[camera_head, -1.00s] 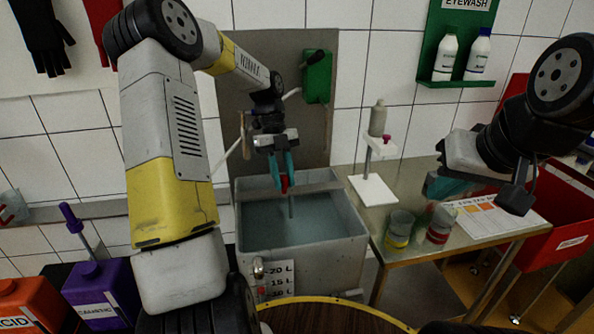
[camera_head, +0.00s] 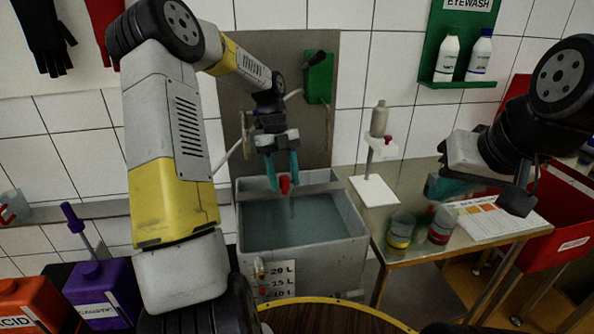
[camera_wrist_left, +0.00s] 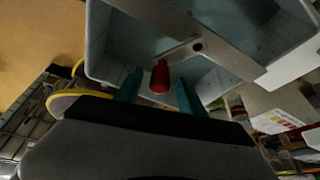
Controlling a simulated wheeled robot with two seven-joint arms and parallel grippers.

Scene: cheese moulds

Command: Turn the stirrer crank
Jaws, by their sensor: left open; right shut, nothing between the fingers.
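The vat (camera_head: 357,240) is a grey tank with liquid in it, in the middle of the head view. A bar crosses its top, and a thin stirrer shaft (camera_head: 292,208) goes down into the liquid. The red crank knob (camera_head: 284,184) sits above the bar; it also shows in the left wrist view (camera_wrist_left: 160,77). My left gripper (camera_head: 284,177) is open with teal fingers on either side of the red knob. In the left wrist view the knob lies between the fingertips, with gaps on both sides. My right gripper (camera_head: 437,188) is shut and empty at the right, partly hidden by its wrist.
A steel table (camera_head: 408,262) right of the vat holds two jars, a chart and a white stand (camera_head: 372,190). A red bin (camera_head: 570,210) stands at the far right. Purple (camera_head: 103,290) and orange (camera_head: 30,303) containers stand at the lower left.

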